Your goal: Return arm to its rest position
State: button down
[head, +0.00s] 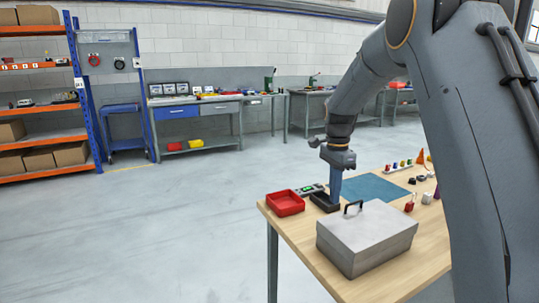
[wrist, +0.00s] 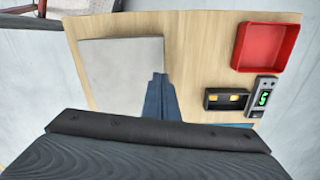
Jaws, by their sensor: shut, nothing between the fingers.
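My arm reaches from the right side of the head view over the wooden table, with my gripper (head: 334,199) pointing down. The blue fingers are together and empty; they also show in the wrist view (wrist: 158,78). In the head view the fingertips appear beside or behind the black tray (head: 322,204); their exact height above the table is hard to tell. In the wrist view the fingers overlap the edge of the grey toolbox (wrist: 115,75), with the black tray (wrist: 212,106), holding two yellow pieces, to their right.
The grey toolbox with its raised handle (head: 366,248) stands at the table's front. A red tray (head: 285,204) and a small device with a green display (wrist: 263,97) are close by. A blue mat (head: 375,188) and several small objects lie behind. Floor left of the table is clear.

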jog(key=s+f+n, duration=0.3)
jog(key=s+n, duration=0.4)
jog(key=s, duration=0.9)
jog(key=s+f+n+t, duration=0.1)
jog(key=s+f+n, duration=0.2)
jog(key=s+n, duration=0.4)
jog(key=s, duration=0.9)
jog(key=shift+s+a+f+n, duration=0.15)
jog(key=shift+a+n, duration=0.15)
jog(key=shift+a, duration=0.1)
